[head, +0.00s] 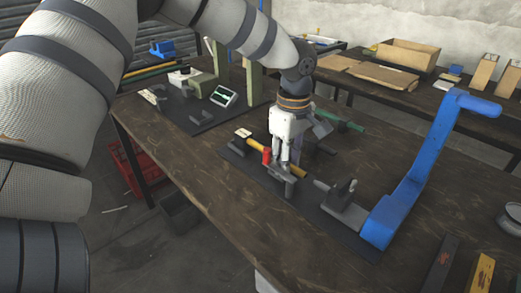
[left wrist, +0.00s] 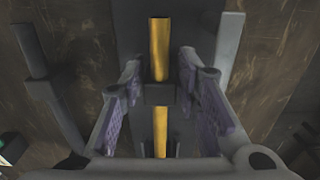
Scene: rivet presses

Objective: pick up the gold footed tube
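The gold tube (head: 298,171) lies along a grey fixture on a dark mat on the table. In the left wrist view the gold tube (left wrist: 159,48) runs lengthwise up the middle, crossed by a grey block (left wrist: 160,94) that hides part of it. A foot on the tube cannot be made out. My left gripper (head: 284,160) points down over the tube. In the left wrist view my left gripper (left wrist: 160,76) is open, its two purple-padded fingers on either side of the tube with gaps between. My right gripper is not in view.
A large blue lever (head: 420,165) rises right of the fixture. A small display (head: 223,96) sits at the back left.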

